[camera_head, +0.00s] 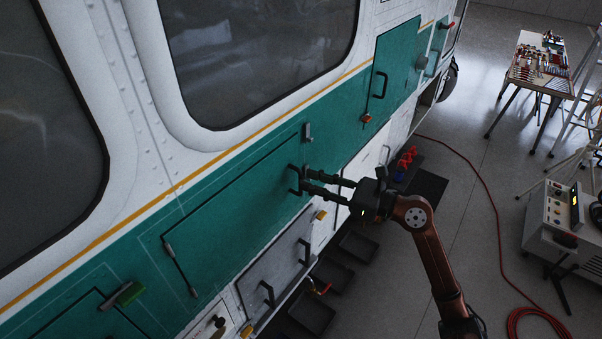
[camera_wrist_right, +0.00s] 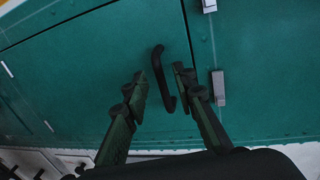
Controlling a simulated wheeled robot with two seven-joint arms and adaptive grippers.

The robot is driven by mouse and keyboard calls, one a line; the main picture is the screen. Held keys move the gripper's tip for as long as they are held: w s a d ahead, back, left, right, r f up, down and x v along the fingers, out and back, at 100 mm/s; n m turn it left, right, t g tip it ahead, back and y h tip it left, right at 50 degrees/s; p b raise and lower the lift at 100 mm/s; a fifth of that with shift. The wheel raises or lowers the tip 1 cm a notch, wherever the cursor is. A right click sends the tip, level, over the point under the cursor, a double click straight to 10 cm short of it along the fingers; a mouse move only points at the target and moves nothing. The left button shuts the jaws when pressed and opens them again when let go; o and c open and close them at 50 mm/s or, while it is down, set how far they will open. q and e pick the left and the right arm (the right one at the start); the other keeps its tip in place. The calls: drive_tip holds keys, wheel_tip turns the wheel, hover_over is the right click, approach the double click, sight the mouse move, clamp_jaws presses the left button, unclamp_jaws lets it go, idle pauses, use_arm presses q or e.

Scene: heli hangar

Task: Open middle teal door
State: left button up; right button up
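The middle teal door (camera_head: 235,208) is a wide panel in the helicopter's side and looks closed. Its black handle (camera_head: 295,179) is at the door's right end. My right gripper (camera_head: 306,180) is at this handle with its fingers apart. In the right wrist view the door (camera_wrist_right: 95,75) fills much of the picture. The handle (camera_wrist_right: 162,80) stands between the two fingertips of my right gripper (camera_wrist_right: 160,84), with gaps visible on both sides. Whether a finger touches it I cannot tell. My left gripper is not in view.
Another teal door with a black handle (camera_head: 379,85) is farther right. Below is a grey panel (camera_head: 275,275) with black handles. Dark trays (camera_head: 360,247) lie along the floor. A red hose (camera_head: 487,195), a tool table (camera_head: 540,67) and a machine cart (camera_head: 557,215) are at right.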

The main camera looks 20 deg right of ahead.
sight(300, 191)
drive_tip(key=shift+p+x, duration=0.5)
drive_tip(key=shift+x, duration=1.4)
drive_tip(key=shift+c, duration=0.5)
drive_tip(key=shift+s, duration=0.1)
clamp_jaws()
